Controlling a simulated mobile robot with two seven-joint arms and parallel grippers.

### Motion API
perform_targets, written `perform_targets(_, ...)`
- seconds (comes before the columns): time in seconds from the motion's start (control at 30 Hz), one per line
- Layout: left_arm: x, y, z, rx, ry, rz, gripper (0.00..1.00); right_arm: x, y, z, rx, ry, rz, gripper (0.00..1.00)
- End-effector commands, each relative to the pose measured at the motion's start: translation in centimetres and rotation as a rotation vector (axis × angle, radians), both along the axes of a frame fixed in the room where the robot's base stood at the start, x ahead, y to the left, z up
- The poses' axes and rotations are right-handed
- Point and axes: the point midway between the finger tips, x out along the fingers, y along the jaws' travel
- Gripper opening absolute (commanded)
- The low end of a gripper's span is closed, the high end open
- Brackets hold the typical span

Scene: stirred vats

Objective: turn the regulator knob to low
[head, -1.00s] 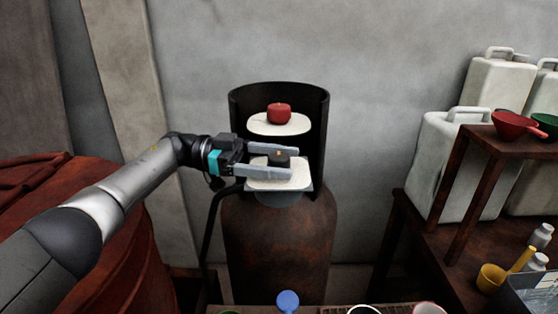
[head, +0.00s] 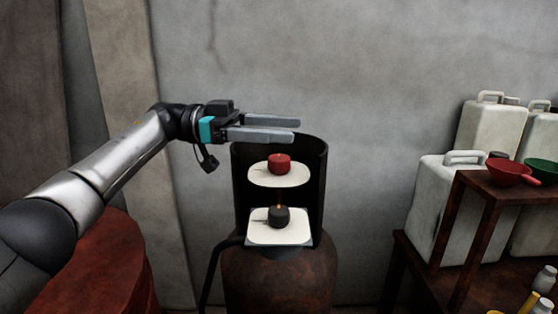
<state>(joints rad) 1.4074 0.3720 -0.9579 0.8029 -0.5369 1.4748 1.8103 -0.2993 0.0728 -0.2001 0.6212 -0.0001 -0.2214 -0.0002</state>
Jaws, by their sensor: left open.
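A rusty gas bottle (head: 275,280) with a dark open collar (head: 317,190) stands against the wall. Inside the collar a red knob (head: 279,164) sits on an upper white plate (head: 258,180), and a black knob (head: 279,217) sits on a lower white plate (head: 290,239). A small orange mark shows above the black knob. I cannot read any low setting on the plates. My left gripper (head: 298,130) is open and empty at the height of the collar's top rim in the picture, above both knobs and touching neither. My right gripper is not in view.
A dark hose (head: 212,268) runs down the bottle's left side. A rusty red drum (head: 95,265) is at lower left. The wall above the collar is clear.

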Motion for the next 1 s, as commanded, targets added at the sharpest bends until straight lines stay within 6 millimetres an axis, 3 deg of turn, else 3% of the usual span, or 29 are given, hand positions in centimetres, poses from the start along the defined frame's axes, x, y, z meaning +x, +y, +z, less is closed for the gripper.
perform_targets(0.03, 0.0, 0.0, 1.2, -0.001, -0.003, 0.0, 0.8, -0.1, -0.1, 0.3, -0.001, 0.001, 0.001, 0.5)
perform_targets(0.2, 0.0, 0.0, 3.2, 0.0, -0.001, -0.002, 0.8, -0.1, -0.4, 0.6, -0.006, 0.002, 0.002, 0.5)
perform_targets(0.7, 0.0, 0.0, 4.1, 0.0, 0.001, -0.001, 0.8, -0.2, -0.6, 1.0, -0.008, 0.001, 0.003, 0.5)
perform_targets(0.83, 0.0, 0.0, 5.9, 0.0, 0.001, -0.001, 0.8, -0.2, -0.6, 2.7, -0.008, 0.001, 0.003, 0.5)
perform_targets(1.0, 0.0, 0.0, 9.5, 0.0, 0.0, -0.001, 0.8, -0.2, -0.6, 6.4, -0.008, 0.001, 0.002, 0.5)
